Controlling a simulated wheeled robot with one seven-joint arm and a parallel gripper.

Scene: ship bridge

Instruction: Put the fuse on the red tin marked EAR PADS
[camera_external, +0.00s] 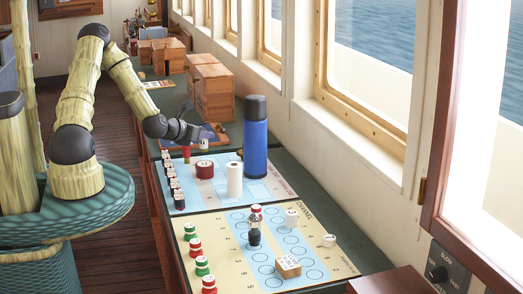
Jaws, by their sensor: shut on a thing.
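My gripper (188,140) is above the far part of the table, pointing down. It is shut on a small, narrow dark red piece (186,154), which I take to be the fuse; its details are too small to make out. A short, wide red tin (205,171) with a pale band stands on the light blue chart, just to the right of and nearer than the held piece. Its lettering cannot be read here. The held piece appears apart from the tin.
A white roll (235,181) and tall blue flask (256,140) stand right of the tin. Several small dark-and-white bottles (174,187) line the chart's left edge. A yellow board (222,262) with several pieces lies nearer. Wooden boxes (213,92) stand behind.

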